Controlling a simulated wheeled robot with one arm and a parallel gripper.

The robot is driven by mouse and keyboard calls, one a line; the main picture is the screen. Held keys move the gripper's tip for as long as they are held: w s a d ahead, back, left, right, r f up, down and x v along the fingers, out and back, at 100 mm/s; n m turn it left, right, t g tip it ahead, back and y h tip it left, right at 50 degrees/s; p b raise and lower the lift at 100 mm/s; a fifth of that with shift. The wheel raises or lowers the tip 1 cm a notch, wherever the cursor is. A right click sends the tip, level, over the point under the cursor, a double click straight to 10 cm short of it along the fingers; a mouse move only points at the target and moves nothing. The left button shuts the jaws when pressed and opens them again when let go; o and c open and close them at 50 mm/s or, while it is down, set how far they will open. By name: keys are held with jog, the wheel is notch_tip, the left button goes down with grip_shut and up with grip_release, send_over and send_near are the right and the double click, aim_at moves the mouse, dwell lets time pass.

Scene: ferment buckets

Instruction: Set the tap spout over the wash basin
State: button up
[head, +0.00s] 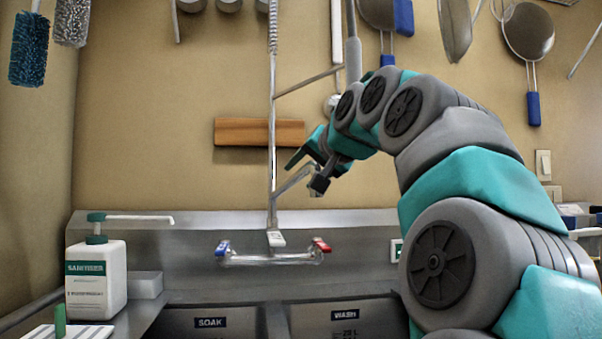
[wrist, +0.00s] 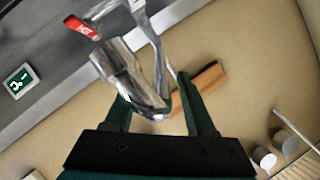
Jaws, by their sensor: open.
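The chrome tap (head: 272,150) rises from the sink's back ledge, with a blue handle on the left and a red one on the right. A slanting chrome piece (head: 291,182), apparently the spout, runs up and right from the riser to my gripper (head: 308,172), which partly hides its end. In the wrist view, a thick chrome tube (wrist: 128,78) lies between the open fingers of my gripper (wrist: 155,90); contact cannot be told.
The soak basin (head: 210,322) is left of the wash basin. A sanitizer bottle (head: 96,278) stands at the left. A wooden strip (head: 240,132) is on the wall behind the tap. Strainers (head: 528,32) and brushes (head: 30,48) hang above.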

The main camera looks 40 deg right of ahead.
jog(key=shift+x, duration=0.75)
grip_shut()
dwell(0.9)
